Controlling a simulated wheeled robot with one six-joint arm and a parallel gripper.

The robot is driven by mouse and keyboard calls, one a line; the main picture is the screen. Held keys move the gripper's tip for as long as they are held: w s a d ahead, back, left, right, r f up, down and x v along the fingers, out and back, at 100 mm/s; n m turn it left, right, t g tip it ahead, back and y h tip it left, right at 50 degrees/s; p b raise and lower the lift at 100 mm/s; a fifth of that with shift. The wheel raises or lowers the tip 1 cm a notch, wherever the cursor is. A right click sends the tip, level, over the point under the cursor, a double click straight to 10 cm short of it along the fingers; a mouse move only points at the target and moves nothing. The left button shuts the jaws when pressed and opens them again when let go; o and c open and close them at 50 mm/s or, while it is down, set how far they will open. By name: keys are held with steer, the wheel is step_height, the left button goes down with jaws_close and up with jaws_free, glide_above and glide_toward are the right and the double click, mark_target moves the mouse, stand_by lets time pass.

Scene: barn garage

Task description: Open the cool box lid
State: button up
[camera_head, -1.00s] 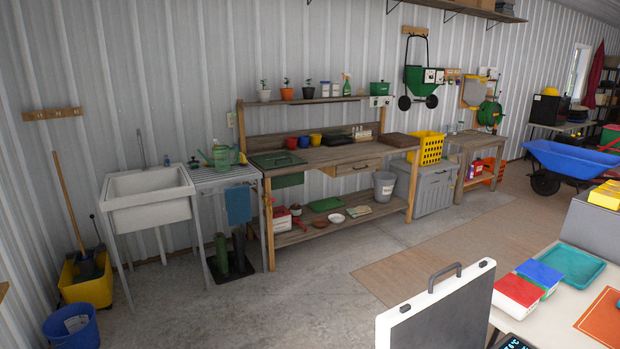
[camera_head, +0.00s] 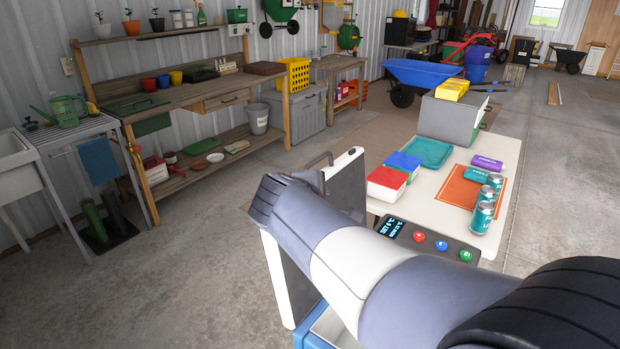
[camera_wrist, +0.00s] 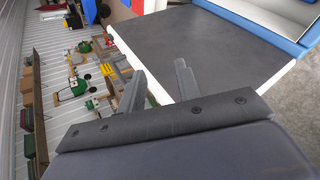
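The cool box lid (camera_head: 346,187) is a dark grey panel with a white rim and a handle (camera_head: 318,160) on its top edge. It stands raised, steeply upright, beyond my arm, which hides its middle. Part of the blue cool box body (camera_head: 311,336) shows below it. In the wrist view the lid's dark face (camera_wrist: 215,48) fills the upper middle, with blue and white parts of the box at upper right. My gripper (camera_wrist: 158,82) has its fingers apart, with the lid's white edge between and beyond them. Contact with the lid cannot be told.
A white table (camera_head: 440,213) right of the lid holds red and blue boxes, a teal tray (camera_head: 420,153), several cans and a grey box. A control panel (camera_head: 428,240) with a display and buttons sits beside my arm. A wooden workbench (camera_head: 190,97) stands along the wall.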

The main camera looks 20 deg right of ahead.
mark_target(315, 163)
steer(key=w+n+t+b, duration=0.1)
steer(key=w, duration=0.2)
steer(key=w+r+n+t+h+b, duration=0.1)
steer(key=w+n, duration=0.1)
steer(key=w, duration=0.1)
steer(key=w+r+n+t+h+b, duration=0.1)
steer(key=w+n, duration=0.1)
steer(key=w, duration=0.1)
steer(key=shift+w+a, duration=0.2)
steer(key=shift+a, duration=0.1)
steer(key=shift+w+d+r+n, duration=0.1)
steer(key=shift+w+d+n, duration=0.1)
steer(key=shift+w+n, duration=0.1)
steer(key=p+x, duration=0.1)
steer(key=x, duration=0.9)
steer(key=shift+d+r, duration=0.1)
jaws_close()
steer(key=shift+s, duration=0.1)
